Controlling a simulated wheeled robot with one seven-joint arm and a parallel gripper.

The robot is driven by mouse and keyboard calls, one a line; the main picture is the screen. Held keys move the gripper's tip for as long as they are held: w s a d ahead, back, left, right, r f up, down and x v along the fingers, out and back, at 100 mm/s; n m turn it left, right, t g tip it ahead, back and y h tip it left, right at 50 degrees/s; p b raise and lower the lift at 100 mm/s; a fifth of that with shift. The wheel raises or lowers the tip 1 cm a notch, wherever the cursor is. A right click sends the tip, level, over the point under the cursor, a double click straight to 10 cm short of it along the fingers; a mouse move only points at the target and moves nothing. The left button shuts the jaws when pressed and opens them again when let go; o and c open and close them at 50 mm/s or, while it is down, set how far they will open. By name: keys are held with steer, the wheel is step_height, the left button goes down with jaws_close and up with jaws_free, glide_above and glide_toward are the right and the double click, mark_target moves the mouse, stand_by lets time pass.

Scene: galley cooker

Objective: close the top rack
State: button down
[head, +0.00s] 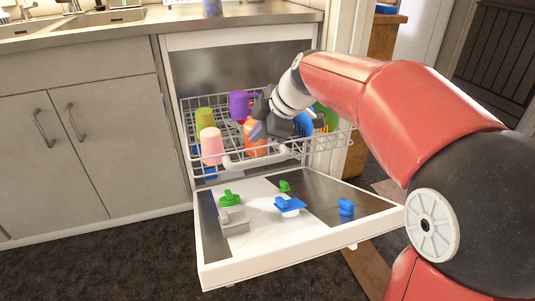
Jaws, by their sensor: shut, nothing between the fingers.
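The dishwasher's top rack (222,160) is a grey wire rack, pulled out over the open door (265,244). It holds a pink cup (211,147), a yellow-green cup (205,119), a purple cup (239,105) and an orange item (254,137). Blue and green items show at its right side, partly behind my arm. My gripper (259,114) reaches in from the right and is among the items over the rack. It is shut and holds nothing. Its fingertips are small and partly lost among the cups, and I cannot tell whether they touch anything.
Green, blue and grey items (290,204) lie on the lowered door. Grey cabinets (75,130) stand at the left, under a counter (200,18) with a sink. A white door frame rises at the right. The dark floor (100,262) in front is clear.

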glide_toward(230, 161)
steer(key=x, duration=0.4)
steer(key=shift+w+a+f, duration=0.1)
steer(key=shift+a+f, duration=0.05)
steer(key=shift+f, duration=0.1)
stand_by(0.3)
